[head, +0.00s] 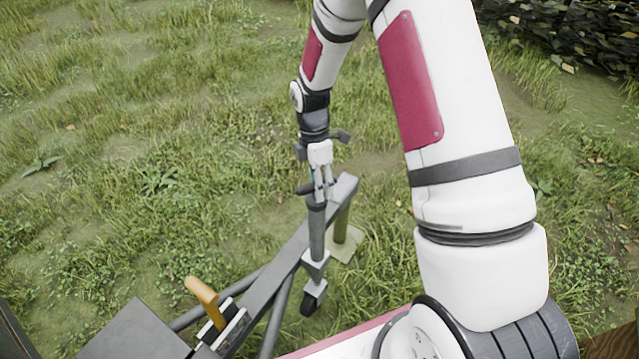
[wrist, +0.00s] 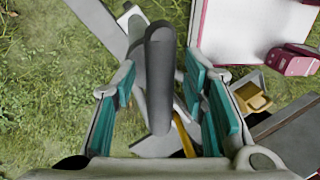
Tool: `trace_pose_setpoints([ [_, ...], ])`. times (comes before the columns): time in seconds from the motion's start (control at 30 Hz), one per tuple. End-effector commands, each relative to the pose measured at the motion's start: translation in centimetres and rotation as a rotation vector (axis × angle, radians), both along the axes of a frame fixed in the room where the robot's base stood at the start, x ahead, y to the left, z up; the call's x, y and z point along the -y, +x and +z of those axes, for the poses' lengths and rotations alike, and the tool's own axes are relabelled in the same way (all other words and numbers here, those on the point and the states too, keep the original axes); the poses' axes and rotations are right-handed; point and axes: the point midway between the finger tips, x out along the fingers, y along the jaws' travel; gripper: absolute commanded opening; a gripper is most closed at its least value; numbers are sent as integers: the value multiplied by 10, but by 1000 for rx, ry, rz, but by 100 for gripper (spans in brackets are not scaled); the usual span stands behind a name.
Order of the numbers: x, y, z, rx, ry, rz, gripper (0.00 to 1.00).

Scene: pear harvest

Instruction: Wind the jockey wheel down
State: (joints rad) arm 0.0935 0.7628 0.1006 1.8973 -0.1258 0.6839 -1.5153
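The jockey wheel is an upright grey tube (head: 316,232) beside the trailer drawbar (head: 290,262), with a small dark wheel (head: 312,298) at its foot. The wheel is low over the grass; I cannot tell whether it touches. A dark crank handle (head: 303,190) sits at the tube's top. My gripper (head: 320,190) points down over it. In the wrist view the dark grey handle grip (wrist: 160,80) stands between the teal finger pads of my gripper (wrist: 163,105), with a gap showing on each side. The fingers are apart.
A grey post (head: 342,224) under the drawbar's end stands on a pale pad (head: 347,246). An orange lever (head: 203,293) rises from the drawbar nearer me. A grey box (head: 137,332) is at bottom left. Open grass lies left; a dark hedge (head: 570,30) is at top right.

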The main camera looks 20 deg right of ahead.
Motion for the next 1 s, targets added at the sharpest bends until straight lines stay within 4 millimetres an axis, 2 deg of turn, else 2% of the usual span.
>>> trace_pose_setpoints([
  [0.2,0,0,0,0,0,0,40],
  [0.37,0,0,0,0,0,0,3],
  [0.4,0,0,0,-1,0,0,0],
  [0.77,0,-1,0,-2,0,-34,0],
  [1.0,0,-3,0,-4,0,-162,0],
])
